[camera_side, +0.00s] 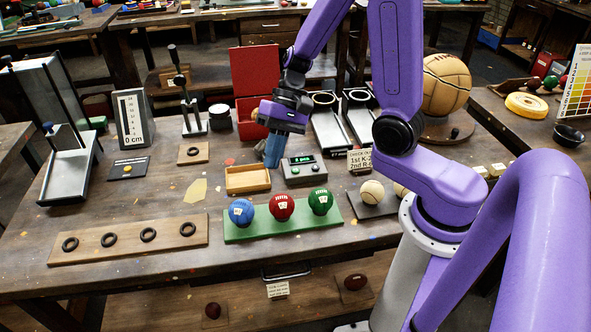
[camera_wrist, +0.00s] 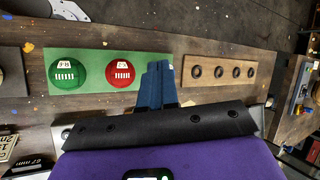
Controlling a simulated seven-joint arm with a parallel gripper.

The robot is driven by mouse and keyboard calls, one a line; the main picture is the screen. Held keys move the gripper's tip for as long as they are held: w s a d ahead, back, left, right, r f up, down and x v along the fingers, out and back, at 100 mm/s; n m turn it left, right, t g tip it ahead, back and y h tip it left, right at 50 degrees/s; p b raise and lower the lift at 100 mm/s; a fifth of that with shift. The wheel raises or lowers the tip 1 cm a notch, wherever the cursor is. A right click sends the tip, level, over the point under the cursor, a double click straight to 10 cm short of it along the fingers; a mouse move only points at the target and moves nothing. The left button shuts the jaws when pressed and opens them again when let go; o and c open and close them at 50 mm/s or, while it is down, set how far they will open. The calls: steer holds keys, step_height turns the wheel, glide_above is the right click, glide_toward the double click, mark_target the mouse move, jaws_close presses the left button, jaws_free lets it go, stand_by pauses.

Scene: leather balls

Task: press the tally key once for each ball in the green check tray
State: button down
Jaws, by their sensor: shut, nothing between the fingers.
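The green check tray (camera_side: 284,225) lies on the bench with a blue ball (camera_side: 241,211), a red ball (camera_side: 282,207) and a green ball (camera_side: 320,201) in a row on it. The wrist view shows the green ball (camera_wrist: 68,73) and the red ball (camera_wrist: 123,71); my fingers hide the blue one. A grey counter box (camera_side: 304,171) with a small lit display and green buttons stands behind the tray; the display seems to read 0 pcs. My gripper (camera_side: 272,162) is shut and empty, pointing down just left of the box, apart from the balls.
An open wooden box (camera_side: 247,180) sits left of the counter. A wooden strip with several black rings (camera_side: 130,240) lies at the front left. Metal chutes (camera_side: 330,130) and a red case (camera_side: 256,85) stand behind.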

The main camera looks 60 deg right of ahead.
steer(key=w+d+f+m+t, duration=0.1)
steer(key=w+d+m+t, duration=0.2)
steer(key=w+m, duration=0.15)
steer(key=m+t+h, duration=0.3)
steer(key=m+t, duration=0.3)
steer(key=m, duration=0.6)
glide_above(299, 170)
steer(key=shift+f, duration=2.2)
steer(key=shift+f, duration=0.1)
steer(key=shift+f, duration=4.3)
steer(key=shift+f, duration=0.2)
steer(key=shift+f, duration=0.2)
